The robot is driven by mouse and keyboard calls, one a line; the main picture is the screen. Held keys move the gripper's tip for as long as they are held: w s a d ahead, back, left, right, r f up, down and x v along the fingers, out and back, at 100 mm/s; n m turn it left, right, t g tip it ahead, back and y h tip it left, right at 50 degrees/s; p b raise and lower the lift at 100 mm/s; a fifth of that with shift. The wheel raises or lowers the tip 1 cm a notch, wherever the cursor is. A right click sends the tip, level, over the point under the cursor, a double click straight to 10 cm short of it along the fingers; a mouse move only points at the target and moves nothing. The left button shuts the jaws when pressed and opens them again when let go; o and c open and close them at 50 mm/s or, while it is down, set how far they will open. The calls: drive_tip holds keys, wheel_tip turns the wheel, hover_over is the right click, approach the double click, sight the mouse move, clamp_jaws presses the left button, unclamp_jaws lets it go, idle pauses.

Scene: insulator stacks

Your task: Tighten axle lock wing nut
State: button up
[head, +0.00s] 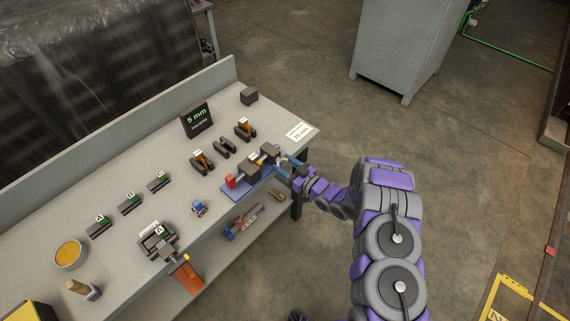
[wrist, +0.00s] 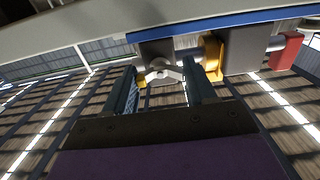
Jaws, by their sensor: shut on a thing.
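The pale wing nut (wrist: 163,70) sits between the two fingers of my gripper (wrist: 158,82) in the wrist view, on the near end of a grey block (wrist: 155,47). My gripper is shut on it. In the head view my gripper (head: 288,167) is at the right end of the axle fixture and hides the wing nut. The fixture has a blue base (head: 240,190), a dark block (head: 249,168) and a red end piece (head: 231,181). The red piece (wrist: 287,50) and a yellow part (wrist: 213,55) also show in the wrist view.
The fixture stands at the front edge of a grey workbench (head: 125,213). Several dark clamps, a "5 mm" sign (head: 196,119) and a "70 mm" card (head: 299,132) are nearby. A shelf below holds tools (head: 243,222).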

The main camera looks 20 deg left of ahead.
idle(0.4)
drive_tip(key=o, duration=1)
drive_tip(key=shift+o, duration=0.2)
drive_tip(key=p+v, duration=0.2)
drive_tip(key=v, duration=1.5)
drive_tip(key=shift+p, duration=0.4)
drive_tip(key=shift+d+f, duration=0.1)
drive_tip(key=shift+d, duration=0.05)
